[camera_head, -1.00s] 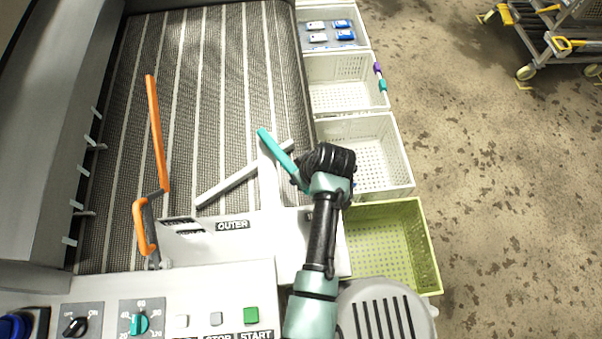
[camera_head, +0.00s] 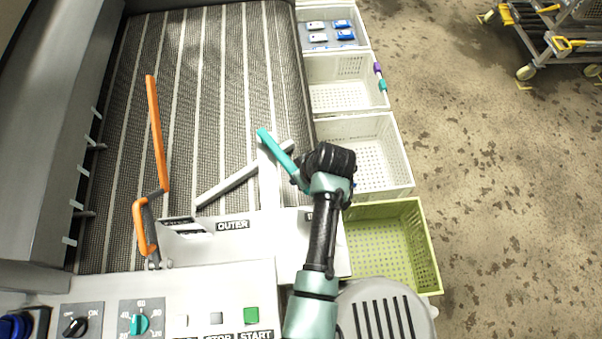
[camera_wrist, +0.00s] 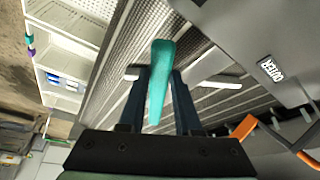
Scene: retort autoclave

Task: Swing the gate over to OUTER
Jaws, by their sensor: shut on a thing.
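A teal handle bar (camera_head: 276,152) slants over the conveyor belt, its lower right end at my gripper (camera_head: 303,180). In the wrist view the teal bar (camera_wrist: 160,75) stands between the two dark fingers of my gripper (camera_wrist: 161,95), which is shut on it. A pale grey bar (camera_head: 230,187) lies slantwise across the belt beside a white upright piece (camera_head: 268,185); how they join the handle is hard to tell. A second label, near my arm, is partly hidden.
An orange lever (camera_head: 156,130) stands at the left of the belt. A control panel (camera_head: 210,292) with knobs and buttons is in front. White crates (camera_head: 402,150) and a green crate (camera_head: 428,245) line the belt's right side. The floor beyond is open up to a cart (camera_head: 560,45).

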